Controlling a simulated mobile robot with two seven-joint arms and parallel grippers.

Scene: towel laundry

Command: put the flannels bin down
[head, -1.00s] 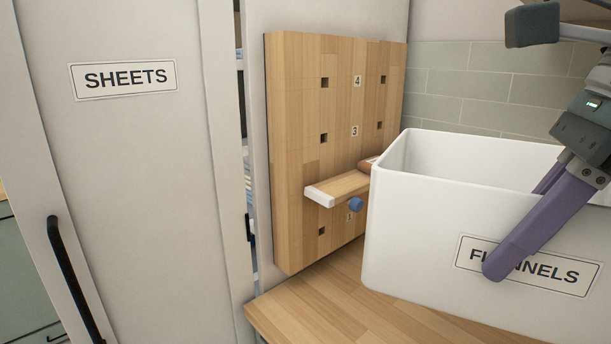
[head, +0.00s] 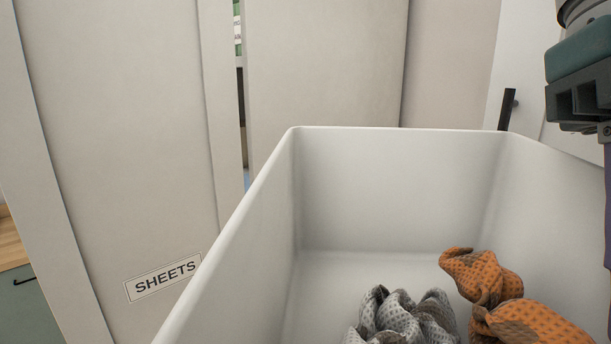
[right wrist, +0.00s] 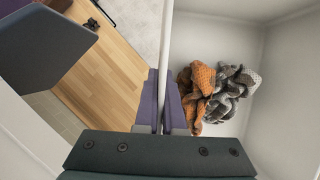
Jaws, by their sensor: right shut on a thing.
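The white flannels bin (head: 395,185) fills the lower right of the head view, close and seen from above into its open top. Its label is not in view. A grey flannel (head: 400,318) and an orange flannel (head: 500,290) lie crumpled inside. In the right wrist view, my right gripper (right wrist: 163,95) is shut on the bin's wall (right wrist: 167,40), one purple finger on each side. The orange flannel (right wrist: 197,95) and grey flannel (right wrist: 236,82) also show there. Whether anything supports the bin's base is hidden. My left gripper is in neither view.
A pale door with a SHEETS label (head: 163,278) stands at the left, behind the bin's near-left wall. A dark handle (head: 507,108) shows on a white panel beyond the bin. A wooden surface (right wrist: 105,65) lies outside the bin in the right wrist view.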

